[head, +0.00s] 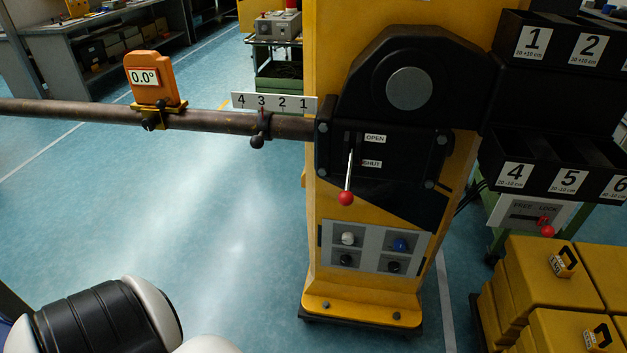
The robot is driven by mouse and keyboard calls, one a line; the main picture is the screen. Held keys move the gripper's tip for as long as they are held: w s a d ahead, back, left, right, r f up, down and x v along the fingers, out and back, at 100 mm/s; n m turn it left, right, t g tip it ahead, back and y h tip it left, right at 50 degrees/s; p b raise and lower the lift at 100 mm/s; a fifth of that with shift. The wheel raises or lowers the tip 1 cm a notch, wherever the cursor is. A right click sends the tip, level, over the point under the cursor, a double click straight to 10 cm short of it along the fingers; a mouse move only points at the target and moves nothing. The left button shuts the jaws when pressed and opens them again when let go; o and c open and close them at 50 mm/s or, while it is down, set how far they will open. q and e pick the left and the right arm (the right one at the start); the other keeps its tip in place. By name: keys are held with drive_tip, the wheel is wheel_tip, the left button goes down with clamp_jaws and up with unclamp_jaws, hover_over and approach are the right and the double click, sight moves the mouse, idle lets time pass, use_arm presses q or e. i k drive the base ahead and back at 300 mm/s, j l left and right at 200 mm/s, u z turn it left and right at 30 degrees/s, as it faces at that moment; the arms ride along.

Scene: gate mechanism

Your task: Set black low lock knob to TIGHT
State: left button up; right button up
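Several small black knobs are in the head view, and I cannot tell which is the low lock knob; no TIGHT label is readable. Two are in the lower row of the grey panel (369,247) on the yellow post: a left black knob (345,260) and a right black knob (393,267). Another black knob (257,142) hangs under the brown bar at the sliding clamp, below the 4-3-2-1 scale. A dark knob (150,123) is on the bracket under the orange 0.0° gauge. Neither gripper is in view.
A white knob (348,239) and blue knob (400,245) top the panel. A red-tipped lever (346,198) points down beside OPEN/SHUT labels. The brown bar (65,111) extends left. Black numbered bins (541,147) and yellow boxes (540,262) stand right.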

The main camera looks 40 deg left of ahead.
sight(345, 260)
drive_tip(key=i+j+u, duration=0.1)
drive_tip(key=u, duration=0.95)
